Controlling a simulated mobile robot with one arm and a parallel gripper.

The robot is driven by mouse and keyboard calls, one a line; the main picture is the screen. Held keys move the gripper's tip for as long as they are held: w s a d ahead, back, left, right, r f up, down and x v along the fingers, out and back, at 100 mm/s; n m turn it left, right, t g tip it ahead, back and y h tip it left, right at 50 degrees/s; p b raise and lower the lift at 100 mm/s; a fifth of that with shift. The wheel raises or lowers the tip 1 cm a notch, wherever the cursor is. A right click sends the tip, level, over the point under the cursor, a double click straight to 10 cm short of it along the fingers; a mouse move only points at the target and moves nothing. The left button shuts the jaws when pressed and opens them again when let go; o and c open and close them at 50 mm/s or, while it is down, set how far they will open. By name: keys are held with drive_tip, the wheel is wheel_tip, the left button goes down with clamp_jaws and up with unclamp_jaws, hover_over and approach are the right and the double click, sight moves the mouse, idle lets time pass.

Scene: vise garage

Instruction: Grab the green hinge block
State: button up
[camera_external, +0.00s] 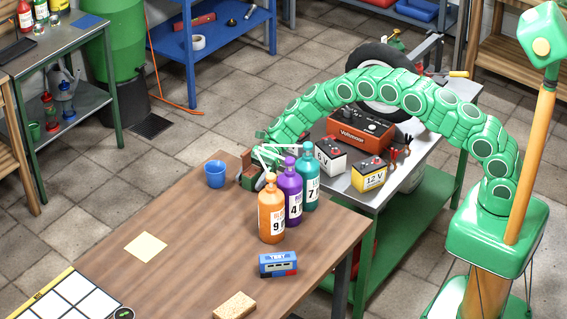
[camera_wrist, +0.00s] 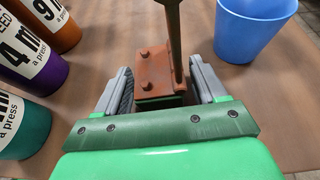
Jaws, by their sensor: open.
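A rusty red-brown hinge block (camera_wrist: 158,76) with bolt heads and an upright post lies between my fingers in the wrist view; its visible top there is not green. In the external view the block (camera_external: 246,161) is at the far edge of the wooden table, partly hidden by my gripper and the bottles, with dark green low on it. My gripper (camera_wrist: 160,80) is open, with one grey-padded finger on each side of the block. Small gaps seem to show beside it. My gripper (camera_external: 266,152) reaches down there from the right in the external view.
Orange (camera_external: 271,216), purple (camera_external: 292,199) and teal (camera_external: 309,190) bottles stand close by. A blue cup (camera_external: 215,174) stands on the block's other side. A blue tester (camera_external: 278,264), a sponge (camera_external: 235,306) and a yellow note (camera_external: 146,247) lie nearer the front. The table's middle is clear.

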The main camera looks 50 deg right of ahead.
drive_tip(key=c, duration=1.2)
